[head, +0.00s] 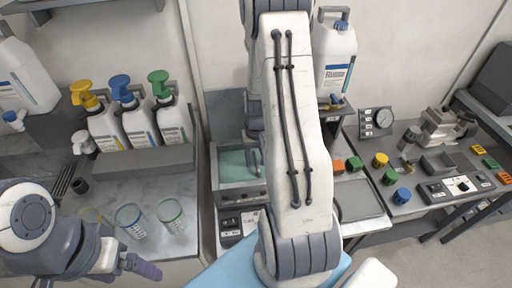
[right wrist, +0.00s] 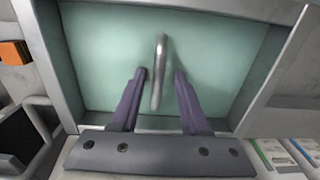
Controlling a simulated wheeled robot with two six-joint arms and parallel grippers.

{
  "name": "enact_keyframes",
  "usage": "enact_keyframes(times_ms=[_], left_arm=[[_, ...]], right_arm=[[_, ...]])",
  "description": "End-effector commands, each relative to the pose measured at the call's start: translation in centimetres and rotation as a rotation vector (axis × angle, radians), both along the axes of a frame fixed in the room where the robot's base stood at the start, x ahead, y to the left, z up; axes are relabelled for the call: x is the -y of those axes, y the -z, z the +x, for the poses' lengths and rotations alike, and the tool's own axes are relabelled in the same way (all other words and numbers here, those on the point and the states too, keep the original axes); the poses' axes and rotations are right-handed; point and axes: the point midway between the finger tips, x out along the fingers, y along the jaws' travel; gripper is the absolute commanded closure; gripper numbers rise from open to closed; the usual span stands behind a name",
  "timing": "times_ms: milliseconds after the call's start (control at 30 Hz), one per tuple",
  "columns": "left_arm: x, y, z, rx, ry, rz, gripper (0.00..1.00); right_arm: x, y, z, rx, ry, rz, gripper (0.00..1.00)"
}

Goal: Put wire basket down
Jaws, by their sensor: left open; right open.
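A grey metal loop handle (right wrist: 159,72), apparently the wire basket's, stands up over the teal surface of a grey-rimmed tank (right wrist: 48,50). The basket's mesh is not visible. My right gripper (right wrist: 161,75) is open, its purple fingers either side of the handle with gaps on both sides. In the head view the tank (head: 237,184) is partly covered by my right arm, which also hides most of the right gripper. My left gripper (head: 142,267) is open and empty at the lower left, away from the tank.
Pump bottles with yellow, blue and green tops (head: 125,115) stand on a ledge left of the tank. Clear cups (head: 132,220) stand near my left gripper. A flat grey tray (head: 358,199) and coloured knobs (head: 381,160) lie to the right.

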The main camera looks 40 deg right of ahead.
Motion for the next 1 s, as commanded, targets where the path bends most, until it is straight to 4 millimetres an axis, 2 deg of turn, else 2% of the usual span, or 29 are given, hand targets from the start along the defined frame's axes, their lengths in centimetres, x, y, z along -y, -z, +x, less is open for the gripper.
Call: enact_keyframes(times_ms=[200, 333, 500, 667, 733, 767, 867, 967, 1000], left_arm=[[0.0, 0.9, 0.0, 0.000, 0.001, 0.000, 0.08], [0.0, 1.1, 0.0, 0.000, 0.001, 0.000, 0.08], [0.0, 1.2, 0.0, 0.000, 0.001, 0.000, 0.08], [0.0, 1.2, 0.0, 0.000, 0.001, 0.000, 0.08], [0.0, 1.2, 0.0, 0.000, 0.001, 0.000, 0.08], [0.0, 1.2, 0.0, 0.000, 0.001, 0.000, 0.08], [0.0, 1.2, 0.0, 0.000, 0.001, 0.000, 0.08], [0.0, 1.2, 0.0, 0.000, 0.001, 0.000, 0.08], [0.0, 1.2, 0.0, 0.000, 0.001, 0.000, 0.08]], right_arm=[[0.2, -4.5, 0.1, 0.007, 0.001, -0.004, 0.55], [0.2, -6.6, 0.0, 0.005, 0.001, -0.003, 0.55], [0.1, -8.0, -0.1, 0.001, 0.001, -0.001, 0.55], [0.1, -8.3, -0.1, 0.000, 0.000, 0.000, 0.55], [-0.5, -8.5, 0.1, 0.001, -0.016, -0.001, 0.55], [-1.1, -8.7, 0.2, 0.003, -0.032, 0.000, 0.55], [-4.8, -9.9, 0.8, 0.010, -0.131, 0.000, 0.55], [-10.9, -11.8, 0.8, 0.022, -0.295, 0.003, 0.55], [-13.5, -12.5, 0.3, 0.028, -0.371, 0.005, 0.55]])
